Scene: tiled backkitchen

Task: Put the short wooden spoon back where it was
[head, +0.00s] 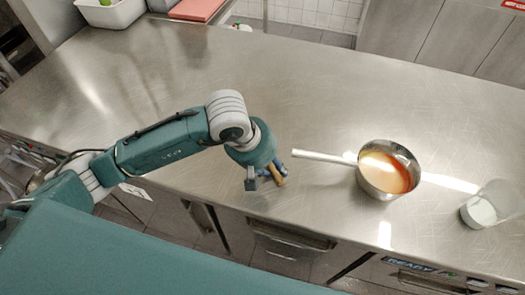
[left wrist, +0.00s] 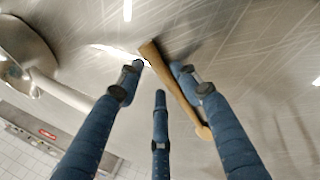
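The short wooden spoon (left wrist: 172,78) shows in the left wrist view, slanting between the middle and right fingers of my left gripper (left wrist: 157,75). In the head view my left gripper (head: 271,180) points down at the counter's front edge. A small piece of the spoon (head: 281,182) shows there; the rest is hidden by the gripper. I cannot tell whether a finger touches the spoon. My right gripper is not in view.
A saucepan (head: 404,157) with orange liquid stands right of the gripper, its handle (head: 322,156) pointing toward it. A clear container with white contents (head: 480,212) stands at the far right. The steel counter (head: 290,95) behind is clear. A white bin (head: 112,14) is at the back left.

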